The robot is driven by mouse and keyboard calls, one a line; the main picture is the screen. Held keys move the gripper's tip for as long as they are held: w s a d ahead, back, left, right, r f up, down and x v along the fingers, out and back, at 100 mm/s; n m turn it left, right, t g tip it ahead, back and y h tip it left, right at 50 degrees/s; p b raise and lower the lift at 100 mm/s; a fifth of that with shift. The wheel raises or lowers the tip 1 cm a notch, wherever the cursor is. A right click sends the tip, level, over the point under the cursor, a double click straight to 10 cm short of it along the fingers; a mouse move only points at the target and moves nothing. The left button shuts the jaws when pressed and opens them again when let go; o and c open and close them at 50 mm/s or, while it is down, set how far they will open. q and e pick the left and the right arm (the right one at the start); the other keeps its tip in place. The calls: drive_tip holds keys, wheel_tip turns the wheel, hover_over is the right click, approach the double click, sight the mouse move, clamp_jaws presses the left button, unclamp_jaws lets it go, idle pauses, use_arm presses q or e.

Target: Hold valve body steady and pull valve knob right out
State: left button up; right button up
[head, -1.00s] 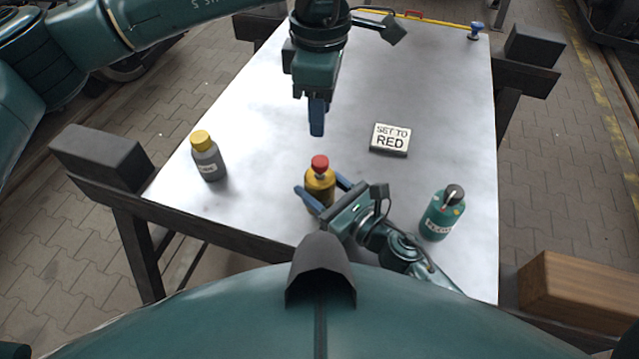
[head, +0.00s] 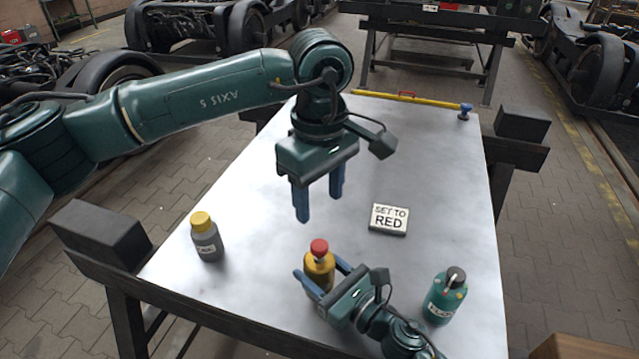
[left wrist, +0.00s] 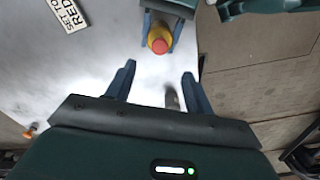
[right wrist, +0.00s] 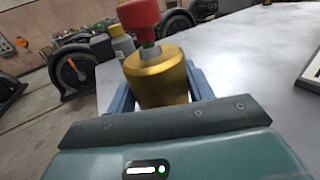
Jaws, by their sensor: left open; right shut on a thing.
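The valve body (head: 320,268) is a yellow-brass cylinder near the table's front edge, with a red valve knob (head: 319,246) on top. My right gripper (head: 320,274) is shut on the body. In the right wrist view the body (right wrist: 158,78) stands between its fingers, and the red knob (right wrist: 138,14) sits above it on a short stem with a green part showing. My left gripper (head: 319,207) is open and empty, above and beyond the knob, fingers down. In the left wrist view the knob (left wrist: 160,46) lies ahead of the open fingers, apart from them.
A grey bottle with a yellow cap (head: 207,242) stands left, a green bottle (head: 443,298) right. A "SET TO RED" sign (head: 388,219) lies right of the left gripper. A yellow bar (head: 420,100) and blue object (head: 464,112) are at the far edge. The table's middle is clear.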

sight(319, 245)
use_arm(q)
wheel_tip(319, 245, down, 10)
drive_tip(key=shift+f, duration=0.1)
drive_tip(key=shift+c, duration=0.3)
drive_tip(key=c, duration=1)
drive_tip(key=shift+r, duration=1.6)
